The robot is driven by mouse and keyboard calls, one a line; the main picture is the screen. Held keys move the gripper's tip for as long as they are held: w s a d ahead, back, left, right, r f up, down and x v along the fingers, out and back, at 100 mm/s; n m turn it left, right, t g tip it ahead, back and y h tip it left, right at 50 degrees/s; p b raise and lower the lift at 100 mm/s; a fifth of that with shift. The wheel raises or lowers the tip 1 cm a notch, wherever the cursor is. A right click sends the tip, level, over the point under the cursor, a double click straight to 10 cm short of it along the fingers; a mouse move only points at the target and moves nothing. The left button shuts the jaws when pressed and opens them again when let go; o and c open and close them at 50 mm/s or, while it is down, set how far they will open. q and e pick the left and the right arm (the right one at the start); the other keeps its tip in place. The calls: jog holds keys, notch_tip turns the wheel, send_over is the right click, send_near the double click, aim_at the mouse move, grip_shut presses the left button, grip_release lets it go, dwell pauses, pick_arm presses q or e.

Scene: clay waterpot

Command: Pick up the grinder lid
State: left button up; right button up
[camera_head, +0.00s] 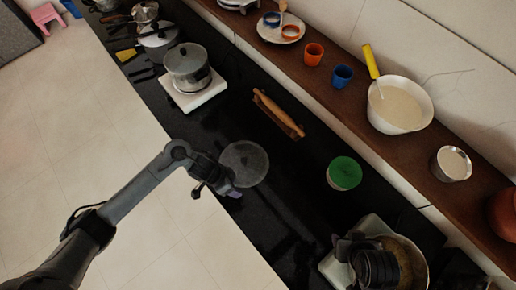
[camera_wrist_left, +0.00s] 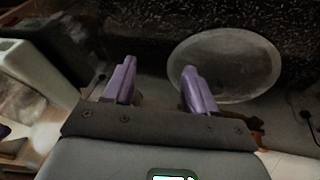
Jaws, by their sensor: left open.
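A round, flat, grey translucent disc (camera_head: 244,163), which looks like the grinder lid, lies on the black counter near its front edge. My left gripper (camera_head: 231,187) is at the disc's near side, low over the counter edge. In the left wrist view the gripper (camera_wrist_left: 158,72) has its two purple fingers apart with nothing between them. The disc (camera_wrist_left: 232,60) is beyond the fingers, and the right finger overlaps its left edge. Whether they touch I cannot tell. A dark ridged part at the bottom right of the head view may be my right gripper; its fingers are unclear.
A green-topped round container (camera_head: 344,172) stands right of the disc. A wooden rolling pin (camera_head: 278,113) lies behind it. A lidded steel pot (camera_head: 188,66) sits on a white stove to the left. A wooden shelf (camera_head: 327,75) with cups and bowls runs along the wall.

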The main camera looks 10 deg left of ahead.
pick_arm(q)
jog(key=w+a+t+b, duration=0.1)
jog(key=w+a+b, duration=0.15)
jog(key=w, duration=0.55)
jog(key=t+y+b, duration=0.1)
jog(key=b, duration=0.1)
send_over(244, 160)
jog(key=s+a, duration=0.1)
jog(key=a, duration=0.1)
jog(key=shift+s+a+f+m, duration=0.1)
jog(key=shift+f+m, duration=0.05)
jog(key=shift+f, duration=0.45)
jog(key=shift+s+f+m, duration=0.1)
jog(key=shift+f+m, duration=0.05)
jog(key=shift+f, duration=0.45)
jog(key=shift+b+x, duration=0.65)
jog(key=shift+x, duration=1.85)
pick_arm(e)
notch_tip(244, 160, down, 8)
jog(key=shift+s+r, duration=0.15)
jog(key=shift+s, duration=0.1)
pick_arm(q)
jog(key=shift+c, duration=0.2)
pick_arm(e)
jog(key=shift+d, duration=0.1)
pick_arm(q)
jog(key=shift+r, duration=0.1)
grip_shut()
pick_arm(e)
jog(key=shift+d, duration=0.1)
